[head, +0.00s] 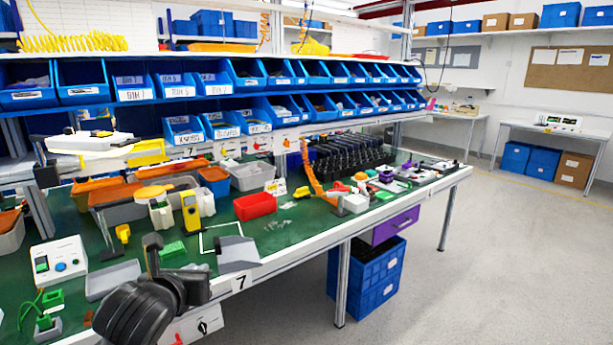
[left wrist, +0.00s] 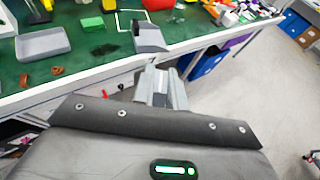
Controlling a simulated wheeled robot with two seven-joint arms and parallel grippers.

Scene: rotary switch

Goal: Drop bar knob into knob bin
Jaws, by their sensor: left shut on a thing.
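My left gripper (head: 172,272) is above the front part of the green bench, its dark arm coming in from the bottom left. In the left wrist view its pale grey fingers (left wrist: 160,88) are close together. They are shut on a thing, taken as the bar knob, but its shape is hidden. A shallow grey tray (head: 112,280) lies on the bench just left of the gripper and looks empty; it also shows in the left wrist view (left wrist: 42,44). I cannot tell for sure that it is the knob bin. My right gripper is not in view.
A grey wedge-shaped holder (head: 237,252) stands at the bench's front edge, right of the gripper. A panel with a rotary switch (head: 203,326) is below the edge. A white control box (head: 61,264), green block (head: 173,249) and red bin (head: 255,206) stand nearby.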

